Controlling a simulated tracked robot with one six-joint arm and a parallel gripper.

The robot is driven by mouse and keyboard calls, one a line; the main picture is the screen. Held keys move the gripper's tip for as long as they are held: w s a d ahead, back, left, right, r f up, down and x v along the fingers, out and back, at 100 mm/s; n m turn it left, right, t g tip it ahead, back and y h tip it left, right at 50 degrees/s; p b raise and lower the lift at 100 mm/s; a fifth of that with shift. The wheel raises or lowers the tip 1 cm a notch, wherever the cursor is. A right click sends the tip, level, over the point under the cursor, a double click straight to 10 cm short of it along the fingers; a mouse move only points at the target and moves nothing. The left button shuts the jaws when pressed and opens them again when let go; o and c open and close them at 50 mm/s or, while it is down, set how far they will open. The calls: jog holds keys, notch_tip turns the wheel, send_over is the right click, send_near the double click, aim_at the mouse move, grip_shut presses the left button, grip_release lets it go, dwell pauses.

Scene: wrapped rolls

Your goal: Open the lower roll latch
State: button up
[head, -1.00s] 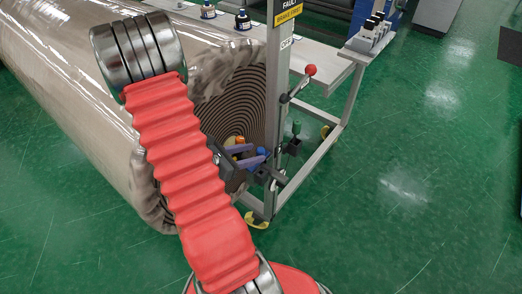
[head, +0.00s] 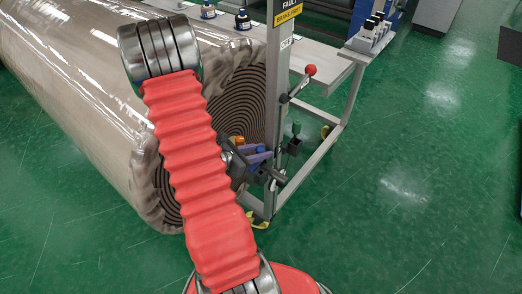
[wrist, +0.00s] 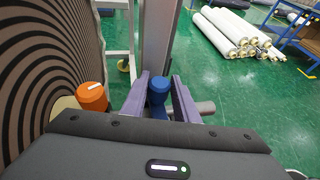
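My gripper (head: 257,160) is low beside the metal post, at the end of the wrapped roll. In the wrist view, my gripper's two purple fingers (wrist: 161,82) are apart, one on each side of a blue knobbed handle (wrist: 159,90). Whether they touch it is not clear. The blue knob (head: 261,149) also shows in the head view, partly hidden by the fingers. An orange knob (wrist: 92,97) stands left of the fingers, near the roll's end. No label shows which handle is the lower roll latch.
The large wrapped roll (head: 70,80) is close on the left. Green floor (head: 420,220) is clear at right.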

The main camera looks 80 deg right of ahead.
grip_shut()
